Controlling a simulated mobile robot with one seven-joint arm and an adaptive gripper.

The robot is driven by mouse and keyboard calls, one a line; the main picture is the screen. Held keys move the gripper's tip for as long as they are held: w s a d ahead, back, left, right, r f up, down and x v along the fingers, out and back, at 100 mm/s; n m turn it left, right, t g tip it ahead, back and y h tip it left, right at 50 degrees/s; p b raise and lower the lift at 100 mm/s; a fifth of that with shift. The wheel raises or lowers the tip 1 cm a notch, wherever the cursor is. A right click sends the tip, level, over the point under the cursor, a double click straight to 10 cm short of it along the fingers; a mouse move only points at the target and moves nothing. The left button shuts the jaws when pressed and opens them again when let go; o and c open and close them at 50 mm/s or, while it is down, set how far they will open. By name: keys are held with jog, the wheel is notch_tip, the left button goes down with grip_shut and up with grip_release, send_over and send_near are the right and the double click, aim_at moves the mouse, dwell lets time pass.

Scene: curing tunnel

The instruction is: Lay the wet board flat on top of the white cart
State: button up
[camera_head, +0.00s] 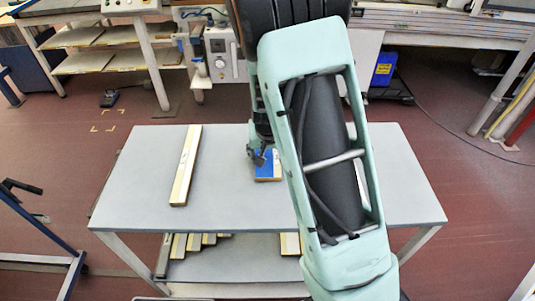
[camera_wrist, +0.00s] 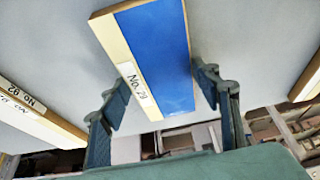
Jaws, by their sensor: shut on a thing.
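The wet board (camera_wrist: 152,45) has a glossy blue face, bare wood edges and a label that looks like "No. 29". My gripper (camera_wrist: 160,82) is shut on it, one finger at each long side. In the head view the blue board (camera_head: 268,166) shows beside my gripper (camera_head: 257,156), partly hidden by my arm. It is over the middle of a pale grey-white table with a lower shelf (camera_head: 232,190), which may be the white cart. I cannot tell if the board touches the top.
A long wooden board with a pale label strip (camera_head: 186,165) lies left on the tabletop. Several boards (camera_head: 195,241) sit on the lower shelf. A blue-framed stand (camera_head: 40,235) is at the left. The tabletop between the boards is clear.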

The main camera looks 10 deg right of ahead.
jog(key=o, duration=0.7)
jog(key=shift+f, duration=0.1)
jog(key=o, duration=0.5)
jog(key=shift+r, duration=0.5)
jog(key=p+v, duration=0.2)
jog(key=v, duration=0.9)
jog(key=shift+s+a+r+p, duration=0.1)
jog(key=shift+s+r+p, duration=0.05)
jog(key=shift+s+p, duration=0.15)
jog(key=shift+w, duration=0.1)
